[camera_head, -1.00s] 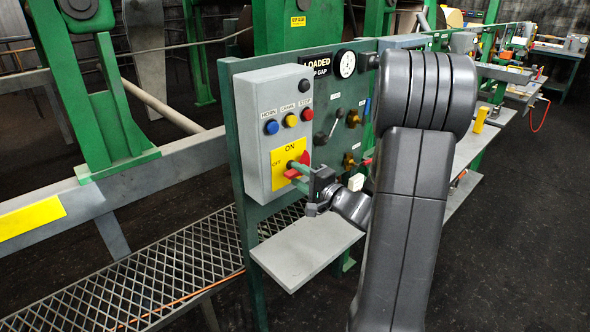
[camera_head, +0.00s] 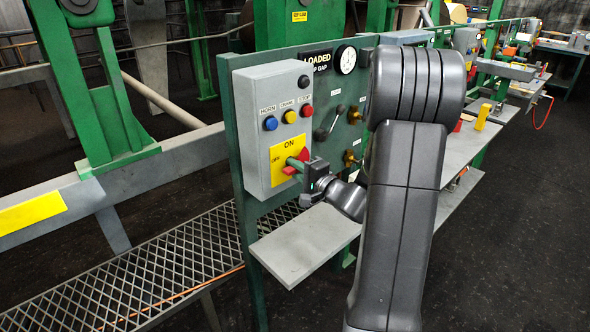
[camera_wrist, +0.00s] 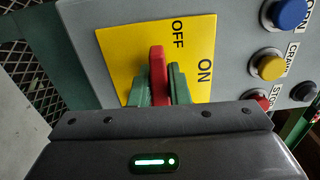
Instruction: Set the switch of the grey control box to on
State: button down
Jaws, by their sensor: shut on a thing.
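The grey control box (camera_head: 257,135) is fixed to a green panel. Its yellow plate (camera_head: 275,163) reads OFF at the left and ON at the top. The red switch handle (camera_head: 303,155) sits on this plate. My gripper (camera_head: 296,165) reaches it from the right, with its green fingers on the handle. In the wrist view, the red handle (camera_wrist: 157,70) stands between the two green fingertips (camera_wrist: 158,84), which are shut on it. There the handle points up, towards the OFF side of the yellow plate (camera_wrist: 125,45). The switch's base is hidden by my gripper.
Blue (camera_head: 270,123), yellow (camera_head: 290,117) and red (camera_head: 306,111) buttons sit above the plate, with a black knob (camera_head: 304,81) higher. A grey shelf (camera_head: 300,245) lies below my gripper.

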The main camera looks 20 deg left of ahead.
jog(key=m+b, duration=0.2)
jog(key=m, duration=0.2)
jog(key=shift+r, duration=0.15)
jog(key=m, duration=0.4)
jog(key=shift+w+d+r+b, duration=0.1)
jog(key=shift+w+r+b, duration=0.1)
jog(key=shift+r+b, duration=0.1)
jog(key=m, duration=0.3)
jog(key=m+p, duration=0.1)
jog(key=m, duration=0.1)
jog(key=shift+w+d+r, duration=0.1)
jog(key=shift+w+r, duration=0.15)
jog(key=shift+w+d+m+p, duration=0.15)
jog(key=shift+m+p, duration=0.25)
jog(key=shift+m, duration=0.75)
jog(key=shift+w+a+m+p, duration=0.1)
jog(key=shift+m+p, duration=0.3)
jog(key=shift+m, duration=0.75)
jog(key=c, duration=1.4)
grip_release()
